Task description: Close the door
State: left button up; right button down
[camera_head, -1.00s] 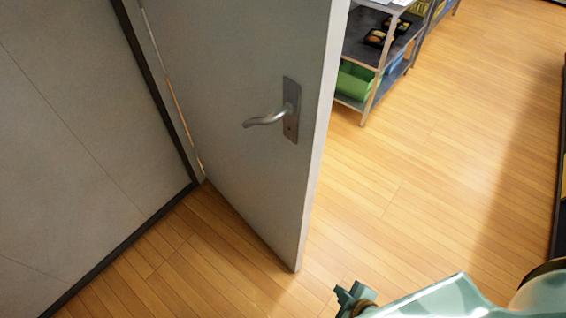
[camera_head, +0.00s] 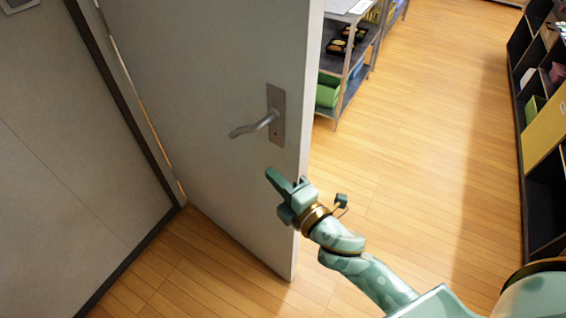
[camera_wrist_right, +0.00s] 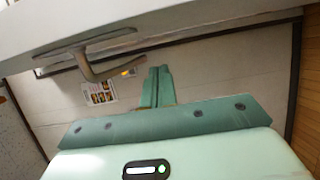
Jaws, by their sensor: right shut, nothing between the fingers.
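The grey door (camera_head: 215,80) stands open, hinged at its left edge, with its free edge toward the right. A metal lever handle (camera_head: 257,125) on a plate sits near that free edge. My right gripper (camera_head: 272,175) is shut and empty, just below the handle and in front of the door's face near the free edge. In the right wrist view the shut gripper (camera_wrist_right: 157,75) shows with the handle (camera_wrist_right: 100,65) up and to its left; I see no clear contact. The door (camera_wrist_right: 200,22) spans the top there. My left gripper is not in view.
A metal shelf rack (camera_head: 345,75) with trays and a green bin (camera_head: 327,92) stands behind the door. A dark shelf unit (camera_head: 538,190) lines the right side. A wall (camera_head: 60,170) is at left. The wooden floor (camera_head: 430,150) between is clear.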

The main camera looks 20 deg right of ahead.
aim_at(284, 163)
jog(key=shift+w+d+b, duration=0.3)
jog(key=shift+w+d, duration=1.25)
jog(key=shift+w, duration=0.2)
